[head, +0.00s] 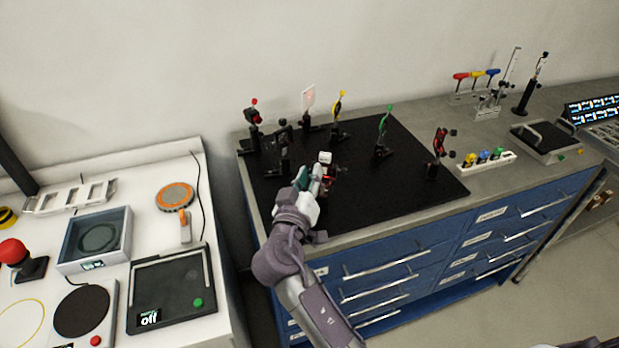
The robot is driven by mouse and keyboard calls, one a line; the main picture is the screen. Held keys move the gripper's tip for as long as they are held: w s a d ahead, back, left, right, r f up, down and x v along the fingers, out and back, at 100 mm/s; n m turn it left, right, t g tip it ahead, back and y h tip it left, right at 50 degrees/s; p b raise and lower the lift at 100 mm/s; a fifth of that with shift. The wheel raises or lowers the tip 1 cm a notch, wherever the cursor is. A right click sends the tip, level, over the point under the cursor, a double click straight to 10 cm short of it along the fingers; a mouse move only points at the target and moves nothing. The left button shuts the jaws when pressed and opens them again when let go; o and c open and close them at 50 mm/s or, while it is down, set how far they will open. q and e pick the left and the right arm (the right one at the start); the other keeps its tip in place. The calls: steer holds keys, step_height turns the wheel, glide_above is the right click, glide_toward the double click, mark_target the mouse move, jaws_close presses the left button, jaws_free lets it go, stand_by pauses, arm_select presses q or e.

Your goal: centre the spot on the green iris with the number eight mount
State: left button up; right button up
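The green iris (385,129) stands upright on a post on the black breadboard (400,193), right of the middle. No light spot can be made out on it. No number eight is readable on any mount.
A red-topped mount (254,118), a black mount (281,146), a pale card (308,100) and a yellow iris (339,108) stand at the board's back left. A red mount (438,151) stands at right. The board's front right is clear.

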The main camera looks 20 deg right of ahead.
steer(key=shift+o, duration=1.1)
steer(key=shift+f, duration=0.15)
